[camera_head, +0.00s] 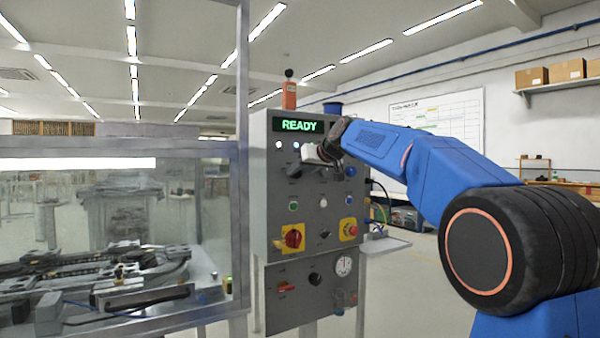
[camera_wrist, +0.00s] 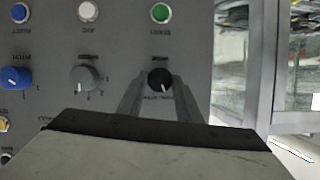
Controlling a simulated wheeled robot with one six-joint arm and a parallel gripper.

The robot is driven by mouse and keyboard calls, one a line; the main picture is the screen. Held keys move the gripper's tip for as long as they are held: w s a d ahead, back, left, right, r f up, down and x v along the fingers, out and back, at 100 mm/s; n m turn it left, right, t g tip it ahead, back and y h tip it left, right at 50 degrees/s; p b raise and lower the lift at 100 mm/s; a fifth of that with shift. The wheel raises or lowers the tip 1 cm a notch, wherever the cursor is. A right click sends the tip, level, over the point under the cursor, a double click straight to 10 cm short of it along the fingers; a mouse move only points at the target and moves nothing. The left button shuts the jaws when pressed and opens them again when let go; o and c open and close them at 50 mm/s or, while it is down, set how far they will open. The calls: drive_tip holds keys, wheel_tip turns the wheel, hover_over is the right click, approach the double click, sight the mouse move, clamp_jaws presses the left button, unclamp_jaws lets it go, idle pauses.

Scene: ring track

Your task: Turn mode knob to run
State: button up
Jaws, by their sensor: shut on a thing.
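The control panel (camera_head: 267,195) is grey and stands upright, with a green READY display (camera_head: 298,125) at its top. A black knob with a white pointer mark (camera_wrist: 160,79) is on the panel in the wrist view, between the two fingertips of my gripper (camera_wrist: 159,88). My gripper is shut on this knob. The lettering around the knob is partly hidden by the fingers and too small to read, so I cannot tell its setting. In the head view my gripper (camera_head: 308,163) is at the upper part of the panel, and the black knob (camera_head: 295,171) shows just beside it.
In the wrist view a grey knob (camera_wrist: 85,77) and a blue knob (camera_wrist: 15,78) sit left of the black one. A green button (camera_wrist: 160,13) is above it. In the head view a red switch (camera_head: 293,238) and red stop button (camera_head: 349,230) are lower; a glass-walled enclosure (camera_head: 242,150) stands left.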

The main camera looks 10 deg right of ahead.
drive_tip(key=shift+d+m, duration=0.1)
drive_tip(key=shift+m, duration=0.2)
drive_tip(key=shift+w+d+m+y, duration=0.1)
drive_tip(key=shift+d+m+y, duration=0.05)
drive_tip(key=shift+m+y, duration=0.95)
drive_tip(key=m+y, duration=0.2)
drive_tip(key=m, duration=0.1)
drive_tip(key=shift+d+f+m, duration=0.15)
drive_tip(key=shift+f+m, duration=0.05)
drive_tip(key=shift+m, duration=0.1)
drive_tip(key=m+y, duration=0.1)
drive_tip(key=m, duration=0.2)
drive_tip(key=shift+f+m+y, duration=0.2)
drive_tip(key=shift+m+y, duration=0.1)
drive_tip(key=shift+y, duration=0.1)
drive_tip(key=shift+f+m+t+y, duration=0.15)
drive_tip(key=shift+m+t+y, duration=0.45)
drive_tip(key=shift+m, duration=1.3)
drive_tip(key=o, duration=1)
drive_tip(key=shift+o, duration=0.2)
drive_tip(key=shift+d, duration=0.15)
